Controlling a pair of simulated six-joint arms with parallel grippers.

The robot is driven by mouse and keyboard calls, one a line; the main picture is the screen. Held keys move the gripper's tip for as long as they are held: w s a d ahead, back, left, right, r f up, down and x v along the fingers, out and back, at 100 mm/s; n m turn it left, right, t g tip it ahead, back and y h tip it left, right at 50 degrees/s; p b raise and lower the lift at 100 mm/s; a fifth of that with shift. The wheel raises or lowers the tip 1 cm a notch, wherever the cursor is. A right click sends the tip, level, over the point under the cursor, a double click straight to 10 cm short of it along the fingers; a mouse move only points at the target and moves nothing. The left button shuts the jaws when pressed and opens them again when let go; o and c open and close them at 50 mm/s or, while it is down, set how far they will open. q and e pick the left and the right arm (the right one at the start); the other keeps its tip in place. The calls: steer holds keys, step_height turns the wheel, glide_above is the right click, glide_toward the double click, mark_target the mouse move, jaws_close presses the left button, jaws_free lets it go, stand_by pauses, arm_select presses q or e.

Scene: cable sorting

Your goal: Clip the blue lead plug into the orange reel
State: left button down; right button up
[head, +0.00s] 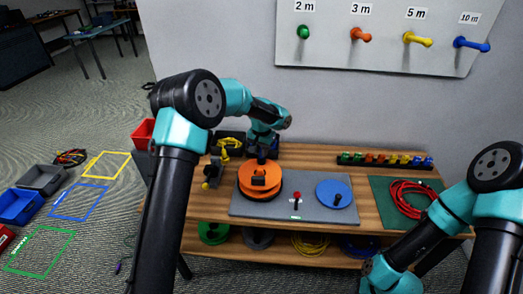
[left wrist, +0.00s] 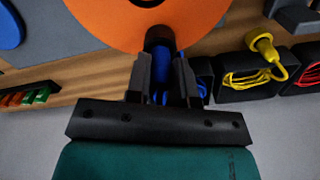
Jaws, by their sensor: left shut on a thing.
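The orange reel (head: 254,190) stands on the grey mat at the table's middle. It fills the top of the left wrist view (left wrist: 120,22). My left gripper (head: 263,158) is at the reel's far side, pointing down. In the left wrist view its fingers (left wrist: 162,62) are shut on the blue lead plug (left wrist: 160,72), right at the reel's rim. A dark piece lies between the fingertips there. I cannot tell whether the plug touches the reel. The plug is hidden in the head view. My right arm is at the lower right; its gripper is not visible.
A blue reel (head: 335,188) and a small red-topped part (head: 297,196) share the grey mat (head: 275,211). A red cable coil (head: 405,197) lies on a green mat at right. Black bins with a yellow plug (left wrist: 264,44) stand near the left gripper.

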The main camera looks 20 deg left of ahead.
arm_select(q)
steer(key=shift+f, duration=0.1)
stand_by(0.3)
steer(key=c, duration=0.9)
jaws_free()
step_height(320, 180, up, 18)
steer(key=shift+f, duration=0.25)
